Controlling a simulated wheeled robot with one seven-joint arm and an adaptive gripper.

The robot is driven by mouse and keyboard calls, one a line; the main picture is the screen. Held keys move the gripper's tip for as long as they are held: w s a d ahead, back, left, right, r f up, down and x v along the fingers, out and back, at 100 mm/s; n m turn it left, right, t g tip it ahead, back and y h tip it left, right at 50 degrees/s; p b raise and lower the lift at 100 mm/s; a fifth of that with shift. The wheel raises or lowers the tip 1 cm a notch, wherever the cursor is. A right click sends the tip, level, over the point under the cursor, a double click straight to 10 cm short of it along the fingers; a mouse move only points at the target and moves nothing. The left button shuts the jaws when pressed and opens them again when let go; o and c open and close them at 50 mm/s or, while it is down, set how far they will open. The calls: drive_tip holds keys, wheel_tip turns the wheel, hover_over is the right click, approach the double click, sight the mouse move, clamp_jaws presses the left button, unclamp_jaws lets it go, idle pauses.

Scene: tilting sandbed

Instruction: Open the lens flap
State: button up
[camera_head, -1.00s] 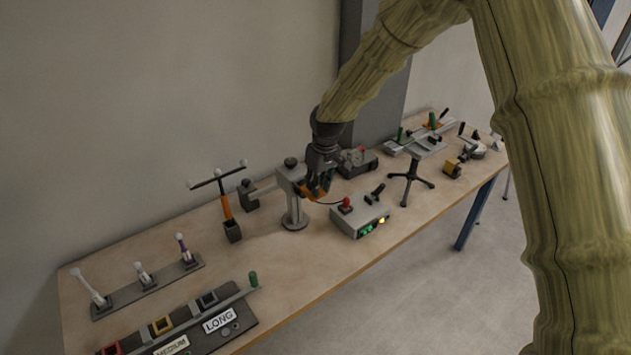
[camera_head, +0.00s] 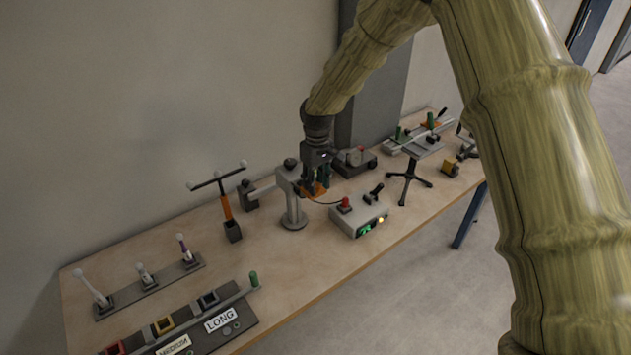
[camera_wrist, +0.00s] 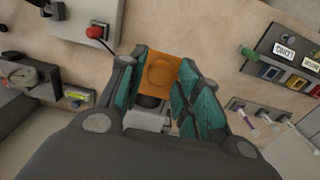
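The lens flap appears to be the orange plate (camera_head: 318,190) at the head of a grey post stand (camera_head: 293,212) on the table. In the wrist view the orange plate (camera_wrist: 160,72) has a round raised disc, with a dark round part and grey body below it. My gripper (camera_head: 315,184) is at the stand's head, partly hiding the plate. In the wrist view the teal-padded fingers of my gripper (camera_wrist: 160,80) are spread, one on each side of the plate. I cannot tell whether they touch it.
A grey control box (camera_head: 358,215) with a red button and lit lamps stands just right of the post. A dark box (camera_head: 354,163) is behind it. A tripod stand (camera_head: 409,180) is farther right. An orange-stemmed T-handle (camera_head: 227,207) stands left. Bare table lies in front.

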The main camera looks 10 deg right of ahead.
drive_tip(key=shift+o, duration=0.2)
drive_tip(key=shift+r, duration=0.1)
wheel_tip(320, 180, up, 12)
idle(0.6)
